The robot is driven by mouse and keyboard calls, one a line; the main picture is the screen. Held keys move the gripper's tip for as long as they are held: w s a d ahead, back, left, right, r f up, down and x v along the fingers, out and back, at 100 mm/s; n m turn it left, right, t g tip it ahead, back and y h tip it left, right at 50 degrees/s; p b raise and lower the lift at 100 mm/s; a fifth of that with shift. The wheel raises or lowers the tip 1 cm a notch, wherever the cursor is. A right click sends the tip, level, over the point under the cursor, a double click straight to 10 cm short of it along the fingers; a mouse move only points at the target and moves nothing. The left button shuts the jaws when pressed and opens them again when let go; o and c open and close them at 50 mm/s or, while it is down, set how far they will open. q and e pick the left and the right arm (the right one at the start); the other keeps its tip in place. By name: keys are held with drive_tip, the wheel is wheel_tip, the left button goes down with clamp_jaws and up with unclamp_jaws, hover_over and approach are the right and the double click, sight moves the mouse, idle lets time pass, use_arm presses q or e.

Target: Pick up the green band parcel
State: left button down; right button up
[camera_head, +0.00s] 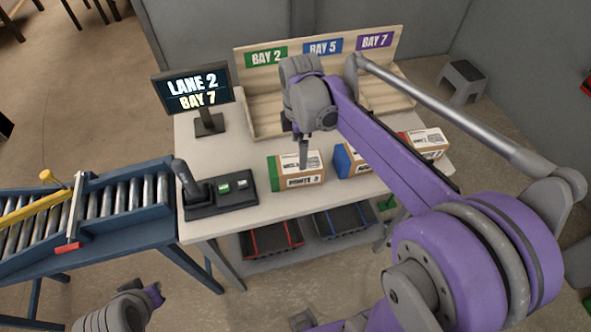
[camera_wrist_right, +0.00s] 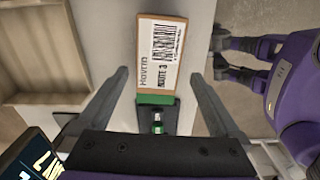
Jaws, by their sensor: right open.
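The green band parcel (camera_head: 305,170) is a brown box with a white printed label and a green band at its left end. It sits on the table (camera_head: 215,238) near the front edge. In the right wrist view the parcel (camera_wrist_right: 160,52) lies ahead, label up, with its green end nearest the camera. My right gripper (camera_head: 303,155) hangs above and close to the parcel. In the wrist view this gripper (camera_wrist_right: 160,75) is open, its fingers on either side of the parcel's line and empty. My left gripper (camera_head: 152,293) is low at the left, away from the table; its fingers (camera_wrist_right: 228,55) look apart.
A blue band parcel (camera_head: 348,161) and a red band parcel (camera_head: 427,143) stand to the right. Behind is a wooden rack (camera_head: 258,120) marked BAY 2, 5, 7. A screen (camera_head: 192,88) reads LANE 2, BAY 7. A button pad (camera_head: 225,200) and roller conveyor (camera_head: 120,200) lie left.

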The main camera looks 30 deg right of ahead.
sight(295, 163)
wheel_tip(295, 163, down, 2)
drive_tip(key=shift+f, duration=0.15)
drive_tip(key=shift+w+a+f, duration=0.15)
drive_tip(key=shift+a+f, duration=0.05)
drive_tip(key=shift+f, duration=1.2)
drive_tip(key=shift+w+a+f, duration=0.1)
drive_tip(key=shift+a+f, duration=0.05)
drive_tip(key=shift+f, duration=1.2)
drive_tip(key=shift+c, duration=0.2)
drive_tip(key=c, duration=1.4)
